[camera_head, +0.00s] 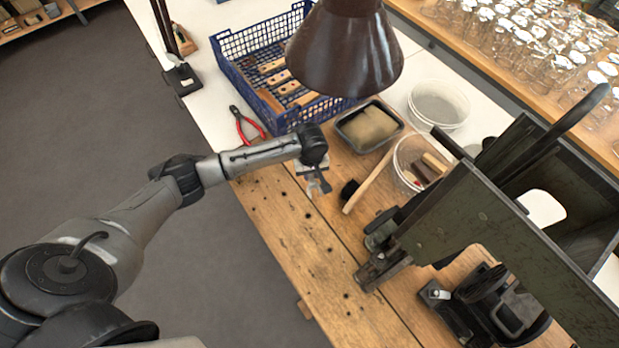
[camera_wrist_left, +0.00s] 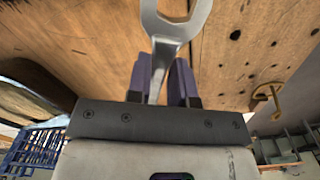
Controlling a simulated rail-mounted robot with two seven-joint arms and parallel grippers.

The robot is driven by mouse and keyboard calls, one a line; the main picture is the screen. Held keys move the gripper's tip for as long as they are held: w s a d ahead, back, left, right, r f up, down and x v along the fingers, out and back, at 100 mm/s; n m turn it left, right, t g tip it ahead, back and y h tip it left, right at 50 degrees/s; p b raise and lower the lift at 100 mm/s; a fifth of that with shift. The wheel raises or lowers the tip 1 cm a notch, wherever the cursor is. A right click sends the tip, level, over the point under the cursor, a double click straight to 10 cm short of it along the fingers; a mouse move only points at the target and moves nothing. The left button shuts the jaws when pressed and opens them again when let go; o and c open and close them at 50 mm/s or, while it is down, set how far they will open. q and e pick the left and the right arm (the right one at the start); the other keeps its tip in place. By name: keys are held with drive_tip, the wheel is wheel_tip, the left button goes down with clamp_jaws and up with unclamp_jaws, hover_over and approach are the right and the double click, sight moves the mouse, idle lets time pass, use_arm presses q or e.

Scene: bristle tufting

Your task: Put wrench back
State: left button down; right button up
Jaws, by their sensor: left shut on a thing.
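My left gripper (camera_head: 313,172) is shut on a metal wrench (camera_head: 318,186) above the wooden workbench (camera_head: 290,238). In the left wrist view the wrench (camera_wrist_left: 176,28) lies between the two dark fingers (camera_wrist_left: 163,85), with its open-jaw end pointing away from the wrist. The far end of the wrench is cut off by the frame edge there. I cannot tell the exact height of the wrench above the bench. My right gripper is not in view.
A blue crate (camera_head: 232,72) with wooden pieces, red-handled pliers (camera_head: 247,126), a dark tray (camera_head: 370,127) and clear tubs (camera_head: 437,104) stand behind. A brown lamp shade (camera_head: 345,50) hangs above. A green machine (camera_head: 500,240) fills the right. The front-left bench is clear.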

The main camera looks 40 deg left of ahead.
use_arm(q)
drive_tip(key=shift+a+f, duration=0.15)
drive_tip(key=shift+a, duration=0.05)
drive_tip(key=shift+f+b, duration=0.55)
drive_tip(key=shift+f, duration=1.4)
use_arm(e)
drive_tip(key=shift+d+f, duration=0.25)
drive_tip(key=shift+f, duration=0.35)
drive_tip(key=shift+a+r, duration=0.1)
use_arm(q)
drive_tip(key=c, duration=1)
unclamp_jaws()
drive_tip(key=shift+f, duration=0.15)
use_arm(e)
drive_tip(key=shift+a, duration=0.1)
